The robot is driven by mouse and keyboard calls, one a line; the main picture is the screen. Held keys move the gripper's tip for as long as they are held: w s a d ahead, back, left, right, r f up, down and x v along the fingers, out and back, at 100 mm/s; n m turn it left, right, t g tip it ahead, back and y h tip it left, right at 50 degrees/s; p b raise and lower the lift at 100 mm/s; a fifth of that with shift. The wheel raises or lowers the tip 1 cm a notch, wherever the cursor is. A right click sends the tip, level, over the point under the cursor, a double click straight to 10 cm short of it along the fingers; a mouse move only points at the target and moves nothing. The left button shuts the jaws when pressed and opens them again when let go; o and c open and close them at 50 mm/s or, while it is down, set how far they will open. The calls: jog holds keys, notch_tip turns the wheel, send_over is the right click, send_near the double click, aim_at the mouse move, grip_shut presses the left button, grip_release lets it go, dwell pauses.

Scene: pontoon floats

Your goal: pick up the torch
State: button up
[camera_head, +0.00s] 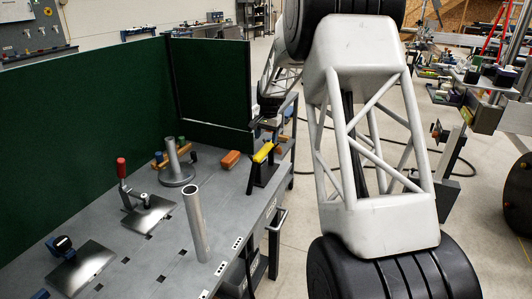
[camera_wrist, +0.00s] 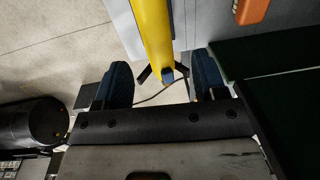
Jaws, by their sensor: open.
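The torch is most likely the yellow, bar-like thing (camera_head: 263,152) on a dark stand at the right edge of the grey worktable in the head view. It also shows in the wrist view as a long yellow body (camera_wrist: 154,32) with a small blue end and dark pieces beside it. My gripper (camera_wrist: 162,76) is open, with its two blue-black fingers on either side of the yellow body's near end. A gap shows on both sides, and I see no grip on it. In the head view my gripper is small and partly hidden, just behind the torch.
An orange block (camera_head: 230,159) lies left of the torch. A grey upright tube (camera_head: 195,224), a post on a round base (camera_head: 175,165) and a red-handled clamp (camera_head: 123,180) stand on the worktable (camera_head: 150,262). A dark green panel (camera_head: 85,125) walls the table's back.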

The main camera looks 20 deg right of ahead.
aim_at(265, 152)
jog(key=shift+w+f, duration=0.1)
dwell(0.3)
jog(key=shift+f, duration=1.25)
jog(key=shift+a+f, duration=0.2)
jog(key=shift+f, duration=2.4)
jog(key=shift+c, duration=0.3)
jog(key=c, duration=1)
jog(key=shift+r, duration=0.1)
jog(key=shift+c, duration=0.4)
